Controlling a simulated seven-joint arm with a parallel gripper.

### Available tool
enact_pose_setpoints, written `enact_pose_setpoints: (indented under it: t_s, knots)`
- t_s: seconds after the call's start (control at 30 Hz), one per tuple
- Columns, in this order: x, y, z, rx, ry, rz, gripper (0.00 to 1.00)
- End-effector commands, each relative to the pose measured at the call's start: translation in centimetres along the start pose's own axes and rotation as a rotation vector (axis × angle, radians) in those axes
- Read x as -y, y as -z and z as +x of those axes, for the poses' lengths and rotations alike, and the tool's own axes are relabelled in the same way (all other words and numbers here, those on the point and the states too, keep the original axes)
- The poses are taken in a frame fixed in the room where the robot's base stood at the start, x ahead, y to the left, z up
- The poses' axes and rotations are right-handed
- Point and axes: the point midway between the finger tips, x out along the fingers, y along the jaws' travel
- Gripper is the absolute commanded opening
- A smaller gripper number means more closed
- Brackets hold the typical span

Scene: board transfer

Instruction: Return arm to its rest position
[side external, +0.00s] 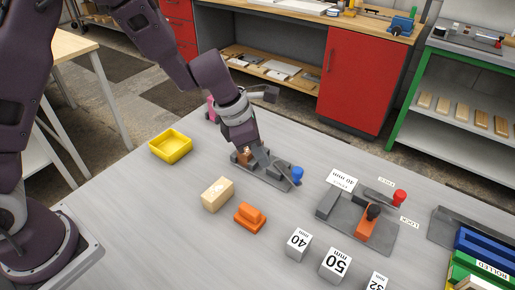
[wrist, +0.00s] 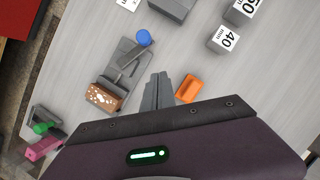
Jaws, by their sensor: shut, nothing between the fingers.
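My gripper (side external: 262,160) is low over the table beside a grey fixture with a blue knob (side external: 298,173). In the wrist view my gripper (wrist: 163,78) has its fingers together and empty. They point into the space between the fixture (wrist: 127,68) and an orange block (wrist: 189,88). A brown piece with pale spots (wrist: 104,96) sits at the near end of that fixture. In the side view my gripper partly covers the fixture, and I cannot tell how far above the table the fingertips are.
A yellow tray (side external: 170,146), a pale wooden block (side external: 218,194) and the orange block (side external: 250,216) stand on the table (side external: 150,230). A second fixture with a red knob (side external: 400,196), numbered cubes (side external: 335,264) and coloured bins (side external: 485,246) lie to the right. The table's front left is clear.

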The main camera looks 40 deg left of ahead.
Motion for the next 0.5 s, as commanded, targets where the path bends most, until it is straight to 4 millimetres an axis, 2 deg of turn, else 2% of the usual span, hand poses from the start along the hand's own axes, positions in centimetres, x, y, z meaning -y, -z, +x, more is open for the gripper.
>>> enact_pose_setpoints:
  t_s: [0.1, 0.2, 0.5]
  knots:
    - [0.1, -0.1, -1.6, 0.002, -0.002, 0.002, 0.00]
    - [0.2, 0.0, -2.3, 0.000, 0.000, 0.001, 0.00]
    - [0.2, 0.0, -2.5, -0.001, 0.001, -0.001, 0.00]
